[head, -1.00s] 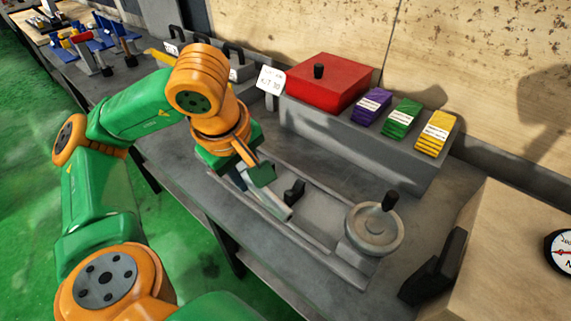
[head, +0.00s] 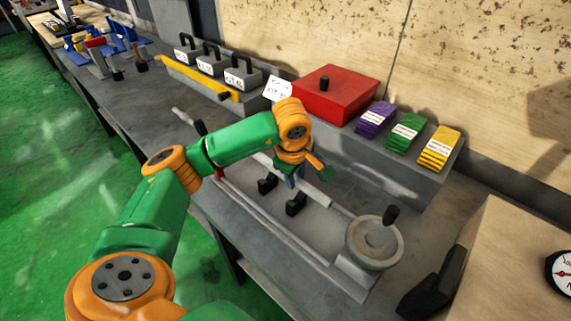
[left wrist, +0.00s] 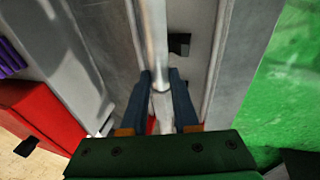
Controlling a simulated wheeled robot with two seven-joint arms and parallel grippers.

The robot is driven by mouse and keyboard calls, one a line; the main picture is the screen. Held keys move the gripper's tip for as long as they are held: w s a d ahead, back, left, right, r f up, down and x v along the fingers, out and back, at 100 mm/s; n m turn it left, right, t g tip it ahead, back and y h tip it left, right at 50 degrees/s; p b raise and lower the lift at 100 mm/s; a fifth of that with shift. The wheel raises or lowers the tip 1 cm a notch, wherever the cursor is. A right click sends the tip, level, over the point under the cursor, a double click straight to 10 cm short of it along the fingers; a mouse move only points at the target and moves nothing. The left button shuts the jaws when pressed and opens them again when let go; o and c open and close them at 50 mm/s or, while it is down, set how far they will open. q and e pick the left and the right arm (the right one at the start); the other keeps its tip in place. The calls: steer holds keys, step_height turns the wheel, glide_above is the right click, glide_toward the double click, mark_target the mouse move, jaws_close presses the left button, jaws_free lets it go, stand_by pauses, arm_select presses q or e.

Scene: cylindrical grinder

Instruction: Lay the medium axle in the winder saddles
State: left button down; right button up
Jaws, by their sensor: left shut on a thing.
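My left gripper (head: 297,178) hangs over the long grey winder bed on the bench. In the left wrist view its two blue-grey fingers (left wrist: 160,85) are closed around a pale metal axle (left wrist: 153,40), which runs away along the bed. In the head view the gripper hides part of the axle (head: 318,194). Two black saddles (head: 268,184) (head: 296,204) stand on the bed just below and left of the gripper. One black saddle (left wrist: 180,44) shows beside the axle in the left wrist view. I cannot tell whether axle and saddles touch. My right gripper is not in view.
A grey handwheel (head: 374,243) stands at the bed's near end. Behind are a red box (head: 332,93), purple, green and yellow packs (head: 440,150) on a grey ledge, and grey handled blocks (head: 243,76). A wooden box with a dial (head: 562,272) is at right.

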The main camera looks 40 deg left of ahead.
arm_select(q)
step_height(320, 180, down, 2)
steer(key=shift+f+p, duration=0.15)
steer(key=shift+p, duration=0.5)
steer(key=shift+f, duration=0.3)
steer(key=shift+f, duration=0.1)
steer(key=shift+f+b, duration=0.3)
steer(key=shift+b, duration=0.25)
steer(key=shift+f, duration=0.2)
steer(key=c, duration=0.7)
jaws_free()
steer(key=shift+d, duration=0.1)
steer(key=shift+o, duration=0.2)
steer(key=shift+s+r, duration=0.1)
steer(key=shift+s, duration=0.05)
